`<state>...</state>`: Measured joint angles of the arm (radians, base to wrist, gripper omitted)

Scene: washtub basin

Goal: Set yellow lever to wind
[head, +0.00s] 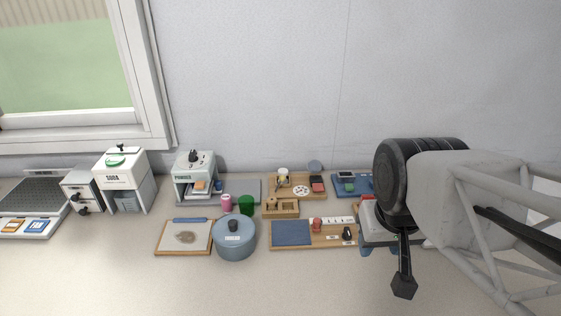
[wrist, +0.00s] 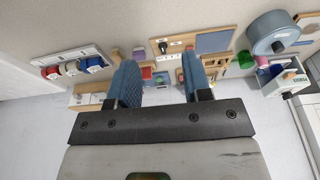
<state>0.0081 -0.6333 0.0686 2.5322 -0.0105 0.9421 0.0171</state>
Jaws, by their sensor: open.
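My gripper (wrist: 163,84) is open, its two blue fingers wide apart with nothing held between them. In the head view my arm is at the right, in front of the right end of the counter. I cannot make out a yellow lever or a "wind" label in either view. A wooden board (head: 334,242) with a blue pad, a red piece and a black knob (head: 347,233) lies just left of my arm. The same board seems to show in the wrist view (wrist: 187,38). My arm and fingers hide part of the counter's right side.
A white panel with red, white and blue parts (wrist: 70,68) is at the wrist view's left. The front counter (head: 200,290) is clear.

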